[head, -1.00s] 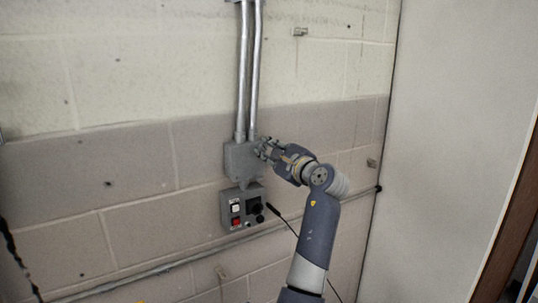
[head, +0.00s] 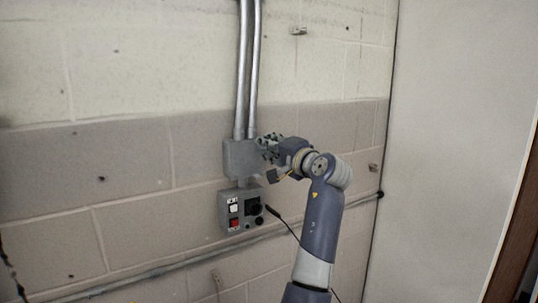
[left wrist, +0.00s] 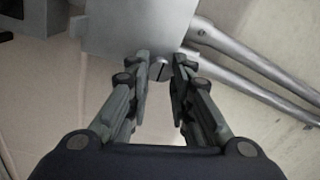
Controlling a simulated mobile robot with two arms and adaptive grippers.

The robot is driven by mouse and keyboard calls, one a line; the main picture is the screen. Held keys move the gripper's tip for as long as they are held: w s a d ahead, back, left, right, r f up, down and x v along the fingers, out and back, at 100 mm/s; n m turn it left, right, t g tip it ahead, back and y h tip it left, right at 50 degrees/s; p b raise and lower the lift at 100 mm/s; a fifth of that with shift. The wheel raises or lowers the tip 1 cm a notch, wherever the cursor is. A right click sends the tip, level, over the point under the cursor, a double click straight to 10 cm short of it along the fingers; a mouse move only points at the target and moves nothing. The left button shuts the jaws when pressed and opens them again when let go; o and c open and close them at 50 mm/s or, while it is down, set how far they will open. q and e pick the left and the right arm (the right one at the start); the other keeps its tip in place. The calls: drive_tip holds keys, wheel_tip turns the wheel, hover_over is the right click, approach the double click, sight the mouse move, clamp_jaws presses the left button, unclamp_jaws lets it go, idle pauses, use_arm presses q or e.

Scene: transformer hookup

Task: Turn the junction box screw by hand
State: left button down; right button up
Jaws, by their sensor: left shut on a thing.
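The grey junction box (head: 240,160) is fixed to the block wall under two vertical conduits. Its round slotted screw (left wrist: 159,70) shows in the left wrist view, on the side of the box (left wrist: 135,25). My left gripper (head: 264,148) is at the right side of the box. In the head view the screw is too small or hidden to make out. My right gripper is not in view.
A control box (head: 240,209) with white and red buttons and a black knob sits just below. Metal conduits (head: 245,70) rise above the junction box. A horizontal pipe (head: 165,268) runs along the wall below. A pale panel (head: 450,130) stands at right.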

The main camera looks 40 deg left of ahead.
use_arm(q)
drive_tip(key=n+b, duration=0.3)
drive_tip(key=n, duration=0.3)
drive_tip(key=n+b, duration=0.3)
drive_tip(key=n, duration=0.3)
drive_tip(key=shift+f+n+b, duration=0.2)
drive_tip(key=shift+n+b, duration=0.1)
drive_tip(key=shift+b, duration=0.05)
idle(0.4)
drive_tip(key=c, duration=1.4)
unclamp_jaws()
drive_tip(key=shift+a+r, duration=0.1)
drive_tip(key=shift+s, duration=0.1)
drive_tip(key=v, duration=1.2)
